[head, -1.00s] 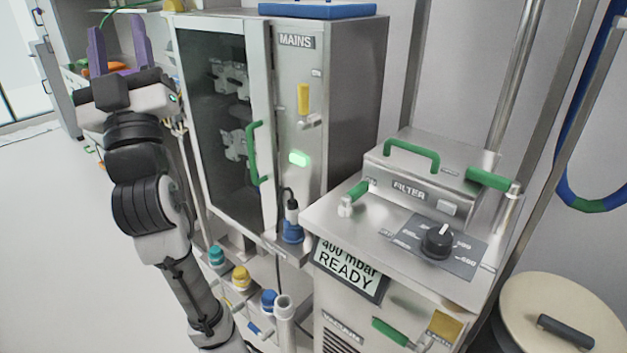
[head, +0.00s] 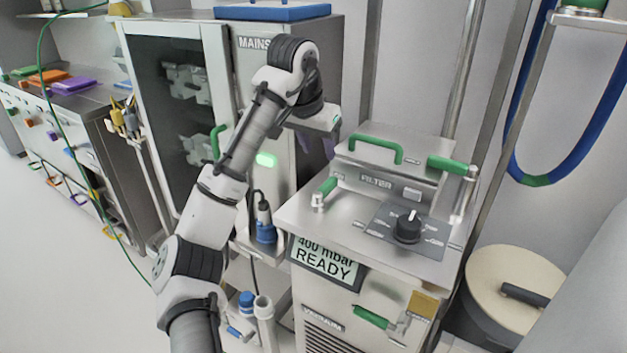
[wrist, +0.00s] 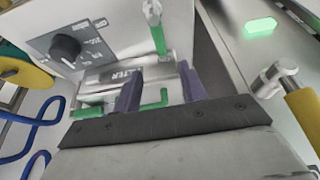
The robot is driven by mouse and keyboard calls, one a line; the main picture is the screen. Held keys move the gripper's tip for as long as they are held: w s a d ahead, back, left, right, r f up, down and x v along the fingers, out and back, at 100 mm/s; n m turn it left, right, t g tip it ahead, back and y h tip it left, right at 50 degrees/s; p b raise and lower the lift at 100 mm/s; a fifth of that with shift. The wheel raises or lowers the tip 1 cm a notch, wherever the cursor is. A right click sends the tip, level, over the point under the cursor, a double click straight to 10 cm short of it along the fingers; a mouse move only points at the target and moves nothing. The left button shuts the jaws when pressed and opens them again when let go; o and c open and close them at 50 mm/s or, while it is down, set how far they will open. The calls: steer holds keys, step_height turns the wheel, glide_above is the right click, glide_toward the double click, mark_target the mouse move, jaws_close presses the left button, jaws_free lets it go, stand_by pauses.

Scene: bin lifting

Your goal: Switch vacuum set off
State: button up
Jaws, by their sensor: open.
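The vacuum set (head: 335,225) is a steel cabinet with a display (head: 325,260) reading "400 mbar READY". A black rotary knob (head: 408,229) with a white mark sits on a dark scale plate on its top; the knob also shows at upper left in the wrist view (wrist: 66,48). Which setting it points to is unclear. My gripper (head: 318,143) is raised behind and left of the filter box (head: 378,183), in front of the mains cabinet. Its purple fingers stand apart and empty in the wrist view (wrist: 160,92), with the filter box beyond them.
The mains cabinet (head: 310,60) has a lit green indicator (head: 266,160) and a yellow handle (wrist: 303,115). Green handles (head: 375,143) rise from the filter box. A blue plug (head: 265,230) stands left of the vacuum set, a round lidded bin (head: 500,265) right of it.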

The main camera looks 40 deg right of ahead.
mark_target(328, 182)
steer(key=x, duration=1.2)
steer(key=shift+d+f+p, duration=0.25)
steer(key=shift+f+p, duration=0.1)
steer(key=shift+c, duration=0.3)
jaws_close()
